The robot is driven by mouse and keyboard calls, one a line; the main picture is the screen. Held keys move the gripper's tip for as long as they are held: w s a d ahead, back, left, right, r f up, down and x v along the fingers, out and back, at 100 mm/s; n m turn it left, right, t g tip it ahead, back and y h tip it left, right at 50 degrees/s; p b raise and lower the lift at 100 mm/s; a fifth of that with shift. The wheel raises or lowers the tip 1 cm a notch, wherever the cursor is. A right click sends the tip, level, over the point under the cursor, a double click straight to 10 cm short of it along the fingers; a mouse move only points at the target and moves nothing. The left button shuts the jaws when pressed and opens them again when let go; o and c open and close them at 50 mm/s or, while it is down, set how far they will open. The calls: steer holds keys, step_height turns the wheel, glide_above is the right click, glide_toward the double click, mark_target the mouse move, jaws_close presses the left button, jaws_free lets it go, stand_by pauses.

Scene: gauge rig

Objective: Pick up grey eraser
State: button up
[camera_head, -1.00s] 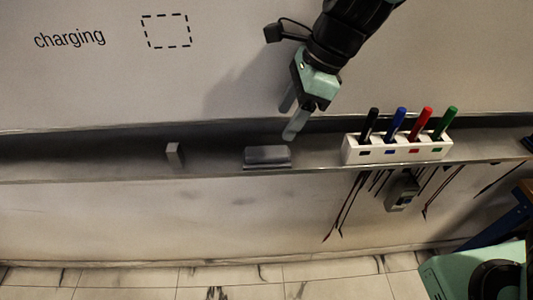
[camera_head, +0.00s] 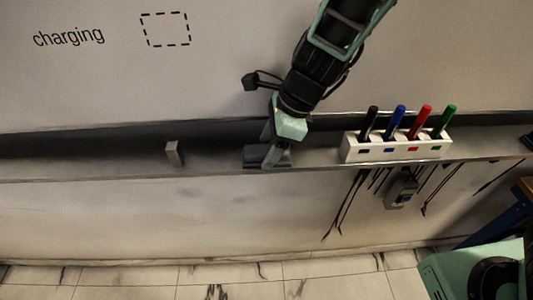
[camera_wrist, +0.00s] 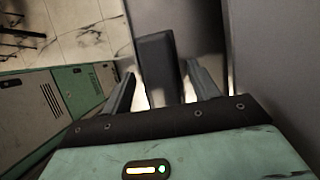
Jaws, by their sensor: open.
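The grey eraser (camera_head: 254,155) lies on the ledge below the whiteboard, partly hidden behind my gripper. My gripper (camera_head: 268,160) is lowered over it, with its fingers pointing down at the ledge. In the wrist view the dark grey eraser (camera_wrist: 157,68) lies between the two fingers of my open gripper (camera_wrist: 160,85). A narrow gap shows on each side of it near the fingertips. Whether either finger touches it cannot be told.
A white holder (camera_head: 398,152) with black, blue, red and green markers stands on the ledge (camera_head: 100,168) to the right. A small grey block (camera_head: 173,152) stands on the ledge to the left. Dark cords and a small grey device (camera_head: 400,193) hang below the holder.

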steer(key=shift+f, duration=0.25)
stand_by(0.3)
steer(key=c, duration=0.8)
